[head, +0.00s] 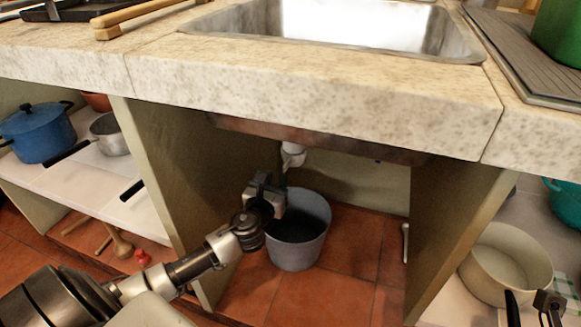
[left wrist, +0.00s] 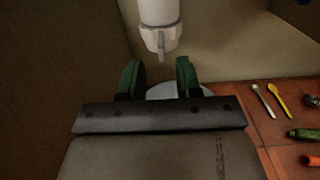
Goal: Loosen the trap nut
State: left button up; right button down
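The white trap nut (head: 292,158) is on the drain pipe under the sink. In the left wrist view the ribbed white nut (left wrist: 160,40), with a small tab hanging down, is ahead of the gripper. My left gripper (head: 274,182) is just below the nut, under the counter. Its green-padded fingers (left wrist: 159,76) are apart in the left wrist view, with nothing between them, and the nut is beyond their tips.
A grey bucket (head: 297,245) stands on the tiled floor below the pipe. Cabinet walls (head: 155,185) bound the space at left and right, and the stone counter (head: 310,95) is above. Spoons (left wrist: 278,100) and other small items lie on the floor in the wrist view.

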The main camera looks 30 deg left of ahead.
aim_at(285, 165)
pick_arm(q)
jog(key=b+x, duration=0.2)
jog(key=x, duration=0.4)
jog(key=shift+w+f, duration=0.1)
jog(key=shift+w, duration=0.25)
grip_shut()
